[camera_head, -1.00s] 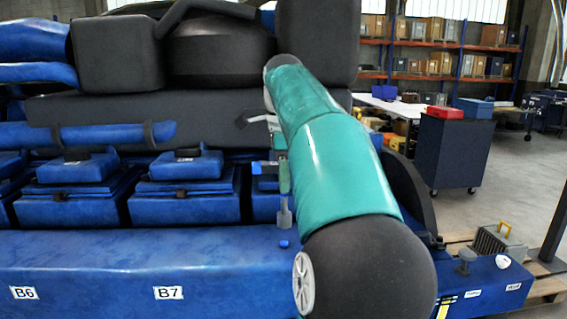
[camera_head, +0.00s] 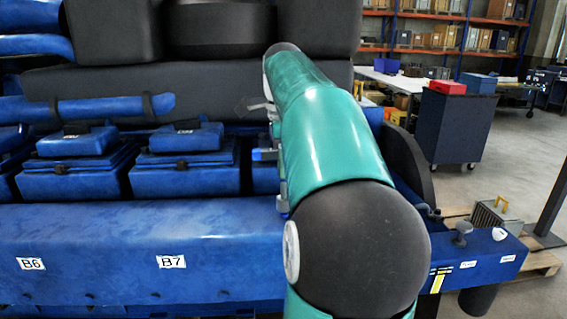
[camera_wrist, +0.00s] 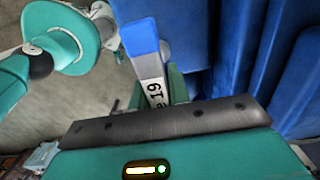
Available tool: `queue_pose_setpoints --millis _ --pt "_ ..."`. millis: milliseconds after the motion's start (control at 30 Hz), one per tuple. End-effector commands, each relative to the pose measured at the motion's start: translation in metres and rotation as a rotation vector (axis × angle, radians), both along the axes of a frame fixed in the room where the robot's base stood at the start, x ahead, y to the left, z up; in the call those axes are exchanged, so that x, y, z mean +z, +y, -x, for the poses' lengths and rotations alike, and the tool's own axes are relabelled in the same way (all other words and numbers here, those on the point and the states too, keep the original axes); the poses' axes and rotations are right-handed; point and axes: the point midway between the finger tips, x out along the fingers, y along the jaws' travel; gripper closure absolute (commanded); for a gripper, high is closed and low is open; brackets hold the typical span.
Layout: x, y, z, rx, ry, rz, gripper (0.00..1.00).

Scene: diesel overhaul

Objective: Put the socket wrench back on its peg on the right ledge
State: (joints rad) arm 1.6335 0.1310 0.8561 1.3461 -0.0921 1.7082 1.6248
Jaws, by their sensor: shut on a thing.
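The socket wrench (camera_wrist: 141,40) is in my gripper in the wrist view. It has a blue end and a pale shank marked "19"; its lower part is hidden by the gripper body. My gripper (camera_wrist: 172,92) is shut on it. In the head view my gripper (camera_head: 270,140) shows only in part behind my teal arm, in front of the blue engine side. The right ledge (camera_head: 450,277) is the blue shelf at lower right, well away from the gripper. It carries small white labels, a grey knob-like piece (camera_head: 461,231) and a white piece (camera_head: 499,234). I cannot tell which is the peg.
The long blue front ledge (camera_head: 100,250) with labels B6 and B7 runs across the lower left. Blue engine covers (camera_head: 180,165) stand behind it. A grey boxy part (camera_head: 495,215) sits on a pallet behind the right ledge. A dark cart (camera_head: 455,125) stands farther back on open floor.

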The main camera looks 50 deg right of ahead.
Motion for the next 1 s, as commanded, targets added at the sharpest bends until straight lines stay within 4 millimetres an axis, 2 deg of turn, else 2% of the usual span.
queue_pose_setpoints --millis 333,900,933,1000 --pt "-0.002 0.000 0.000 0.000 -0.001 0.001 1.00" --pt "-0.021 0.000 0.000 -0.001 0.000 0.001 1.00" --pt "-0.021 0.000 0.000 -0.001 0.000 0.001 0.78" --pt "-0.021 0.000 0.000 -0.001 -0.001 0.001 0.65"
